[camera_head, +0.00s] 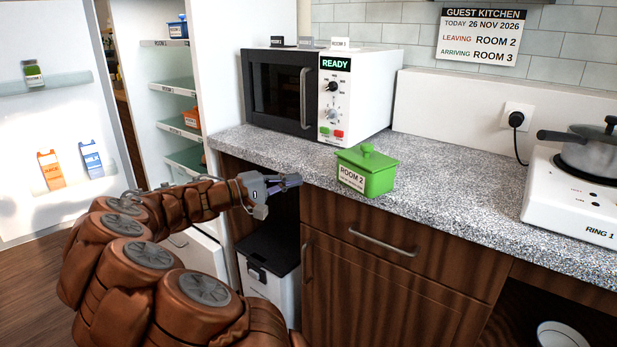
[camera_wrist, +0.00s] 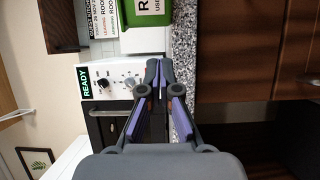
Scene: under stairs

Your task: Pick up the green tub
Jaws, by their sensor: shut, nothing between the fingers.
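The green tub (camera_head: 375,178) stands upright on the speckled counter near its front edge, with its lid and knob on and a "ROOM 2" label on its front. Part of the tub also shows at the top of the wrist view (camera_wrist: 146,12). My gripper (camera_head: 294,181) is shut and empty, to the left of the tub and apart from it, in front of the counter's edge. In the wrist view the fingertips (camera_wrist: 160,72) are together.
A microwave (camera_head: 290,90) reading "READY" stands behind the tub. A hob (camera_head: 575,195) with a pot (camera_head: 590,155) is at the right. An open fridge (camera_head: 175,110) is at the left. The counter (camera_head: 450,180) between tub and hob is clear. A bin (camera_head: 265,275) stands below.

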